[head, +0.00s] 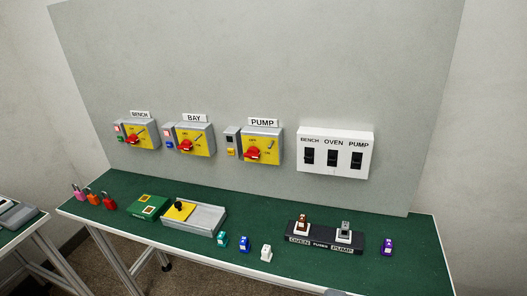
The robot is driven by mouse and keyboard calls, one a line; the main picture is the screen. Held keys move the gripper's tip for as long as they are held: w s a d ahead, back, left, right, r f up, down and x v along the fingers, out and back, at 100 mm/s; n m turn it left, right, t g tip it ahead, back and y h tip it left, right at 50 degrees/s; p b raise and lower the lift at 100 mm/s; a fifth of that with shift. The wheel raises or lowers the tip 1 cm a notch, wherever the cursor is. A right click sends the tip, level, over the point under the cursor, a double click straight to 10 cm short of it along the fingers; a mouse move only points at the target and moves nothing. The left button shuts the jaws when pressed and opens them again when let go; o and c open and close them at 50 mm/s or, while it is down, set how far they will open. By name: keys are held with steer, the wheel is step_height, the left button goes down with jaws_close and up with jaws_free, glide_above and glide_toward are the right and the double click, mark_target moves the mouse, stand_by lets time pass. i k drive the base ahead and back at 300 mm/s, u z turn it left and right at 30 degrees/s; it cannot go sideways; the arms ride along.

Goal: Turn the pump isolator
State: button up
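The pump isolator (265,158) is a grey box with a yellow face on the wall panel, under a white PUMP label (262,122). Its red rotary handle (247,155) is at the lower left of the yellow face. OFF is marked near the top of the face and ON at the right. The handle's exact angle is too small to tell. A small grey unit with a dark square and an orange part (231,145) is on its left. My gripper is not in view, and nothing is seen touching the isolator.
Similar BENCH (145,127) and BAY (203,132) isolators are to the left. A white switch box (334,170) is to the right. Padlocks (93,198), a green box (148,206), a grey tray (205,222) and a black fuse holder (325,246) are on the green bench (400,270).

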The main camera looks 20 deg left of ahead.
mark_target(253, 153)
steer(key=u, duration=0.35)
steer(key=i, duration=0.85)
steer(key=u, duration=0.25)
